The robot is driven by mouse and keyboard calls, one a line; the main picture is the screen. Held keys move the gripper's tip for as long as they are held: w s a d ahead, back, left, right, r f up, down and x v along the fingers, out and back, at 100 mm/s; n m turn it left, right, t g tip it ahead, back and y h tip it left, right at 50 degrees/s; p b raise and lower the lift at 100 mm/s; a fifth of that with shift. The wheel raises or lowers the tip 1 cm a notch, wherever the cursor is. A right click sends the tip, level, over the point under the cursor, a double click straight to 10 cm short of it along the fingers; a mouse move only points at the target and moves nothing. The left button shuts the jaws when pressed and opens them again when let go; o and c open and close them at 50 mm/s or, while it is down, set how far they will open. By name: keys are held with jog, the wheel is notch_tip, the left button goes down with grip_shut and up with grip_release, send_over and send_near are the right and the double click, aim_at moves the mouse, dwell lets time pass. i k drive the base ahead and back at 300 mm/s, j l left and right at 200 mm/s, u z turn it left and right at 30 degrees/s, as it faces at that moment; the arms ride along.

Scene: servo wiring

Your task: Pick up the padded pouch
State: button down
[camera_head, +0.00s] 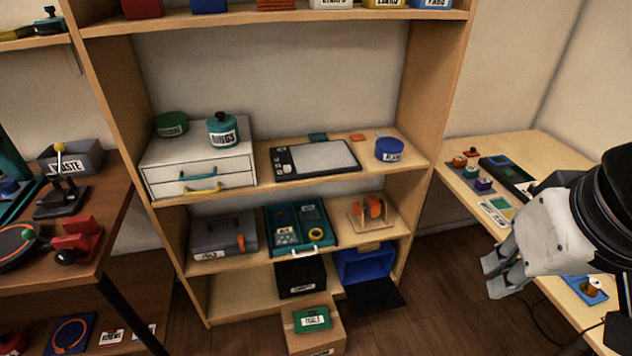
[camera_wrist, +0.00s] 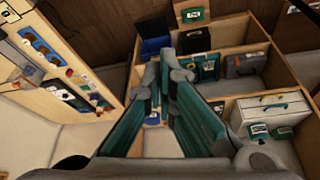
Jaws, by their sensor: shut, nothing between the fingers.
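A green, flat, soft-looking item with a white label (camera_head: 312,319), which looks like the padded pouch, lies on top of a cardboard box (camera_head: 299,340) on the floor before the shelf. It also shows at the top of the wrist view (camera_wrist: 192,15). The label is too small to read surely. My gripper (camera_head: 503,276) is at the right of the head view, well to the right of the pouch and apart from it. In the wrist view its fingers (camera_wrist: 164,68) point towards the shelf, shut with nothing held.
A wooden shelf (camera_head: 300,180) holds a white drawer unit (camera_head: 198,162), a tablet-like panel (camera_head: 316,159) and cases. A black box (camera_head: 301,276) and an open blue bin (camera_head: 366,266) stand behind the pouch. A side table (camera_head: 528,146) is beside my arm. Floor between is clear.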

aim_at(317, 318)
jog(key=i+j+z, duration=0.1)
jog(key=j+z, duration=0.15)
jog(key=j, duration=0.55)
jog(key=j+z, duration=0.25)
jog(key=j, duration=0.55)
jog(key=j+z, duration=0.25)
jog(key=j, duration=0.55)
jog(key=k+j+z, duration=0.25)
jog(key=j, duration=0.55)
jog(key=i+j, duration=0.05)
jog(key=i, duration=0.05)
